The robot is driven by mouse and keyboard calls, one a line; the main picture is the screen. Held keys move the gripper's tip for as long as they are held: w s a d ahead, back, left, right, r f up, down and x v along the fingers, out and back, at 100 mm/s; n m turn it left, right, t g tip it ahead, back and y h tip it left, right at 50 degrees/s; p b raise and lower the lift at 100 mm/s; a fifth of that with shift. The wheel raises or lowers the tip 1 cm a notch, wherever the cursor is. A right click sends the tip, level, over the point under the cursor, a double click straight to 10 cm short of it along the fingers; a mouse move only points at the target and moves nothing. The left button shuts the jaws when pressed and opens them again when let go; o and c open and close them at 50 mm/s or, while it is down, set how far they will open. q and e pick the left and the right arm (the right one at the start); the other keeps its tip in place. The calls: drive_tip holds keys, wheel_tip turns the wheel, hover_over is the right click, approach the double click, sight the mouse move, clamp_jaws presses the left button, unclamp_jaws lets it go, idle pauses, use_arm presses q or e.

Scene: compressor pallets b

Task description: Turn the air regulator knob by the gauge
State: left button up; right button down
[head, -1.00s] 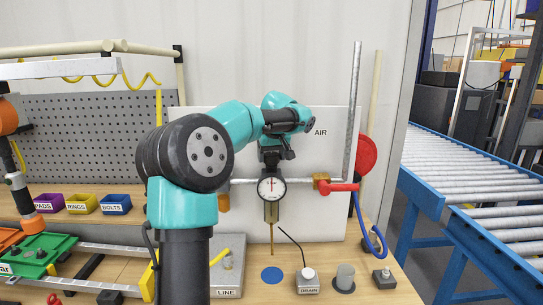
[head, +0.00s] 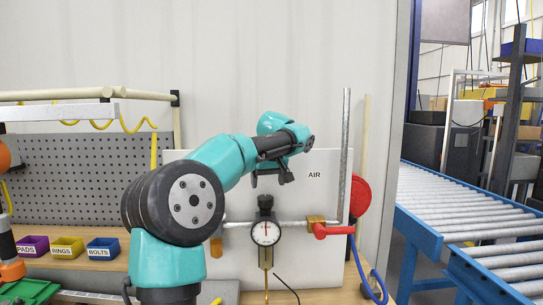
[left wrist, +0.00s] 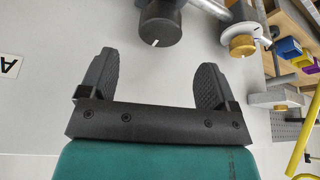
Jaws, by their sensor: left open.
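The black regulator knob (head: 265,203) sits on top of the regulator, just above the round white-faced gauge (head: 265,233). In the left wrist view the knob (left wrist: 163,27) is a dark cylinder with a white mark, beyond the fingertips near the top edge. My left gripper (head: 277,178) is above and slightly right of the knob in the head view, apart from it. Its two fingers (left wrist: 156,68) are spread wide with nothing between them. My right gripper is not in view.
A grey pipe (head: 344,160) rises right of the gauge. A red valve handle (head: 333,231) and red reel (head: 361,194) are beside it. Labelled bins, including a blue one (head: 103,248), stand left. A white panel (head: 325,200) backs the regulator; a roller conveyor (head: 465,215) is at right.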

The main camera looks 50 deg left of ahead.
use_arm(q)
drive_tip(key=v, duration=1)
drive_tip(key=shift+f, duration=0.15)
